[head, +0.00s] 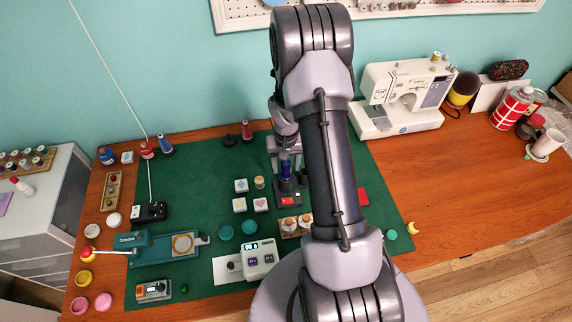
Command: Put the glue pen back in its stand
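My gripper (285,160) points down over the green mat, partly hidden by my arm. A dark blue upright piece (286,171), perhaps the glue pen, shows between its fingers. Gaps seem to show beside this piece, but the view is too small to tell whether the fingers touch it. Directly below is a dark block (288,198) with red and white marks, perhaps the stand. The blue piece's lower end is at or just over this block; I cannot tell whether it is seated in it.
Thread spools (247,131) stand at the back. A sewing machine (402,95) is right.

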